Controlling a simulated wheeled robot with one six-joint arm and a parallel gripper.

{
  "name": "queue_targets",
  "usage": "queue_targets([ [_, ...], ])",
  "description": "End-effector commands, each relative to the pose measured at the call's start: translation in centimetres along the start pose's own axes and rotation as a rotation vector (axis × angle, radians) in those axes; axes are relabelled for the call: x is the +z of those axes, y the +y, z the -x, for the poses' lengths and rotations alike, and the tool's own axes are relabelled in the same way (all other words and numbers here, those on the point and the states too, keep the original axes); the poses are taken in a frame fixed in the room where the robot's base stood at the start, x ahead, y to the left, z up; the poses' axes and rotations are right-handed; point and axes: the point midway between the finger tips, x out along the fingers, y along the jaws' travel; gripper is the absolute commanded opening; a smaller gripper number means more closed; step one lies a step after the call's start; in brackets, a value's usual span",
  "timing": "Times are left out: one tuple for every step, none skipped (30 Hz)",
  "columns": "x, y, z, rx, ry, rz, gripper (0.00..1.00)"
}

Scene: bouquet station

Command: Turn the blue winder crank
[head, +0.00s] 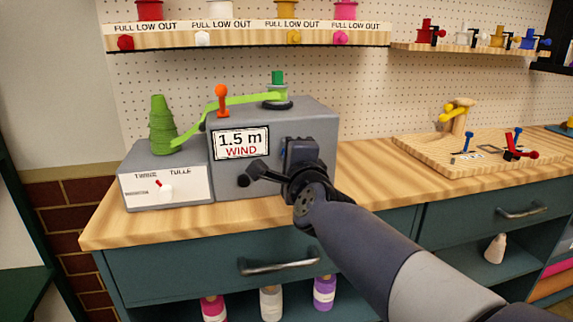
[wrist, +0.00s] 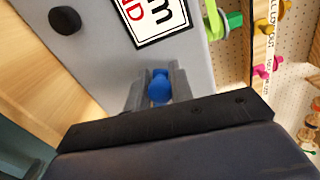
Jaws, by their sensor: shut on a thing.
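The grey winder box (head: 323,125) stands on the wooden counter, with a "1.5 m WIND" display (head: 240,144) on its front. In the wrist view, my gripper (wrist: 158,78) is shut on the round blue crank handle (wrist: 158,90), with one grey finger on each side of it. In the head view, my dark gripper body (head: 301,153) is at the right of the box's front and hides the blue handle. A black knob (wrist: 65,20) on the box front is apart from my fingers.
A light green ribbon (head: 235,100) runs from a green cone spool (head: 161,125) past an orange-knobbed post (head: 221,98) to the box top. The "TWINE TULLE" switch box (head: 140,190) stands at left. A wooden board (head: 420,145) with small levers lies at right.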

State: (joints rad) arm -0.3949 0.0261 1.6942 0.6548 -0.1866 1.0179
Motion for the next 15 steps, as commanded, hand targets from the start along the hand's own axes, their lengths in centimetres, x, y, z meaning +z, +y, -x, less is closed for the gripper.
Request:
queue_targets([
  [-0.13,-0.48,0.01,-0.011,0.003,-0.022,0.0],
  [-0.16,-0.54,0.01,-0.011,0.003,-0.037,0.0],
  [-0.19,-0.63,0.01,-0.011,0.003,-0.054,0.0],
  [-0.22,-0.7,0.01,-0.011,0.003,-0.066,0.0],
  [-0.24,-0.76,0.01,-0.011,0.003,-0.077,0.0],
  [-0.27,-0.84,0.01,-0.012,0.003,-0.09,0.0],
  [-0.29,-0.89,0.01,-0.012,0.003,-0.098,0.0],
  [-0.31,-0.93,0.01,-0.012,0.004,-0.104,0.0],
  [-0.33,-0.97,0.01,-0.012,0.004,-0.113,0.0],
  [-0.34,-1.0,0.01,-0.012,0.004,-0.118,0.0],
  [-0.35,-1.02,0.01,-0.012,0.004,-0.123,0.0],
  [-0.37,-1.04,0.01,-0.012,0.004,-0.127,0.0],
  [-0.37,-1.05,0.01,-0.012,0.004,-0.13,0.0],
  [-0.38,-1.06,0.01,-0.012,0.004,-0.131,0.0],
  [-0.39,-1.07,0.01,-0.011,0.004,-0.133,0.0],
])
